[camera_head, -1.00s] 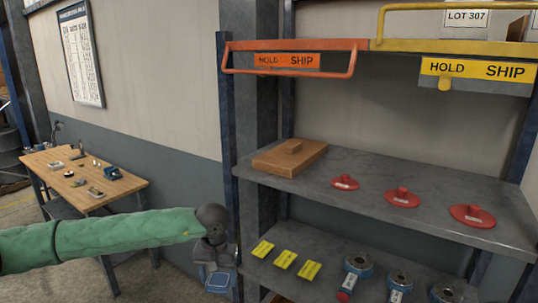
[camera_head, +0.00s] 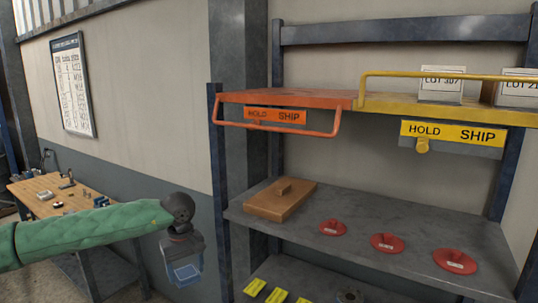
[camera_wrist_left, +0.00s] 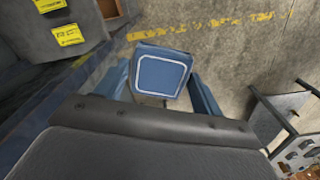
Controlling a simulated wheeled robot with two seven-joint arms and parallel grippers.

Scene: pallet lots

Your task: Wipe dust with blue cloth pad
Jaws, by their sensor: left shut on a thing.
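My left gripper (camera_head: 184,256) is shut on the blue cloth pad (camera_head: 187,272), left of the shelf rack and clear of it. In the left wrist view the pad (camera_wrist_left: 160,72) is a blue square with a pale outline, held between the two blue fingers. It touches no shelf in view. The orange upper shelf (camera_head: 285,97) and yellow upper shelf (camera_head: 450,105) carry HOLD / SHIP signs. I cannot make out dust for certain; some faint dark marks show on the orange shelf. My right gripper is not in view.
The grey middle shelf (camera_head: 350,270) holds a brown wooden block (camera_head: 280,200) and red discs with knobs (camera_head: 387,243). Yellow tags (camera_head: 277,296) lie on the shelf below. White LOT boxes (camera_head: 441,86) stand on the yellow shelf. A wooden workbench (camera_head: 40,190) is at the left.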

